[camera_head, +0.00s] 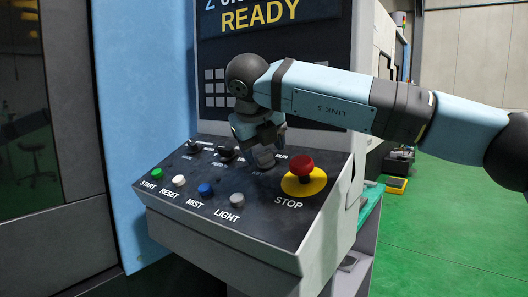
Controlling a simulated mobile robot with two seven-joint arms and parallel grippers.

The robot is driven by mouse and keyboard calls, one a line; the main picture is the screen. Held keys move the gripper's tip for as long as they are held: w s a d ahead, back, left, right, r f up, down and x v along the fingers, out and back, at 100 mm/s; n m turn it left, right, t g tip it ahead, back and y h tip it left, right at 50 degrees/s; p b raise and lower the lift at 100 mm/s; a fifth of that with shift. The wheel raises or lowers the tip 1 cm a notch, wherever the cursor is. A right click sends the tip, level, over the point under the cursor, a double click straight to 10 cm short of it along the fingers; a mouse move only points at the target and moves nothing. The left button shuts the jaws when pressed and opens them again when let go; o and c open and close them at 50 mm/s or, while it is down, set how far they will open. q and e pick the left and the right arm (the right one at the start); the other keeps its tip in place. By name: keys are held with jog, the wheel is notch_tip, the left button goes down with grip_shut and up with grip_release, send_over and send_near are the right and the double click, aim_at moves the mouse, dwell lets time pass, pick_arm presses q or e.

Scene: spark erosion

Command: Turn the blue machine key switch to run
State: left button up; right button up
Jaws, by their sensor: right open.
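The control panel (172,205) of the blue machine slopes toward me. A grey round switch (264,161), which looks like the key switch, sits in the panel's back row beside the RUN label (281,156). My right arm comes in from the right, and my right gripper (264,149) points down just above this switch. Its fingers are open and partly cover the switch. I cannot tell whether they touch it or which way the key points. My left gripper is not in view.
A red stop button (302,166) on a yellow disc stands close to the right of the switch. Two black knobs (227,153) (194,147) are to its left. Start, reset, mist and light buttons line the front. A screen (262,16) reading READY is above.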

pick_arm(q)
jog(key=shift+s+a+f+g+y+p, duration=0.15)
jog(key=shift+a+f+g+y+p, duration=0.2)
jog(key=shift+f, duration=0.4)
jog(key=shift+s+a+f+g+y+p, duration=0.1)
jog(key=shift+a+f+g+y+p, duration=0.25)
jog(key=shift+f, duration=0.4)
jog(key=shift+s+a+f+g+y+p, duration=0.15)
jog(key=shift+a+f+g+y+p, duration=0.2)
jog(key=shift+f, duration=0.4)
pick_arm(e)
jog(key=v, duration=1.2)
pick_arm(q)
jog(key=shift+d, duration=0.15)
pick_arm(e)
jog(key=shift+r, duration=0.15)
